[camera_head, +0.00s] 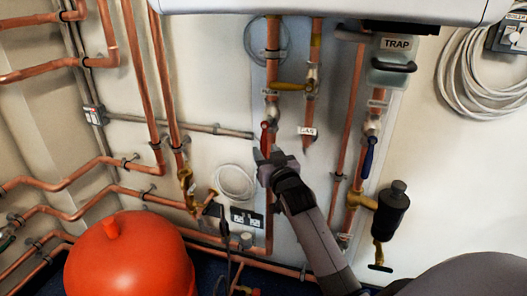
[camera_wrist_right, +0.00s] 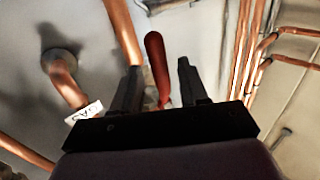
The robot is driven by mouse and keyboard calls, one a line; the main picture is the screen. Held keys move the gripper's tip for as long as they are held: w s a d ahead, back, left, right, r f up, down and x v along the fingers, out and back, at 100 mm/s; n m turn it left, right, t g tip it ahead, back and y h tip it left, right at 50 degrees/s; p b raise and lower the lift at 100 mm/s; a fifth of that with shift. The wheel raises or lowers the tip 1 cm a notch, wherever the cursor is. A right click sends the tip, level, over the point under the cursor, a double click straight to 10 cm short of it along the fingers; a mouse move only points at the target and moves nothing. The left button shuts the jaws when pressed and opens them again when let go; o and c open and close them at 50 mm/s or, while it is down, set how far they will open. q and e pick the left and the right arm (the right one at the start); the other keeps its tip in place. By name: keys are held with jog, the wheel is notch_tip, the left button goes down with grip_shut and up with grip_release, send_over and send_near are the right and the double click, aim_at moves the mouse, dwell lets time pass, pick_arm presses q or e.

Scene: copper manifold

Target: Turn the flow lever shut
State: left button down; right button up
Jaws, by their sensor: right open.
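The red lever (camera_head: 264,134) sits on a vertical copper pipe left of the GAS tag and lies roughly along that pipe. I take it to be the flow lever; the small tag above it is too small to read. My right gripper (camera_head: 267,153) reaches up to it from below. In the right wrist view the red lever (camera_wrist_right: 157,62) shows between the two spread fingers of my right gripper (camera_wrist_right: 156,82), with a gap visible on each side. The lever's lower part is hidden behind the gripper body. My left gripper is not in view.
A yellow handle (camera_head: 288,86) is just above, with the GAS tag (camera_head: 307,131) close right. A blue lever (camera_head: 369,157) and a black filter (camera_head: 390,207) stand further right. The white boiler (camera_head: 340,10) overhangs. A red tank (camera_head: 130,258) is at lower left.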

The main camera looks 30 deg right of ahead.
aim_at(265, 151)
jog(key=shift+x, duration=1.5)
grip_shut()
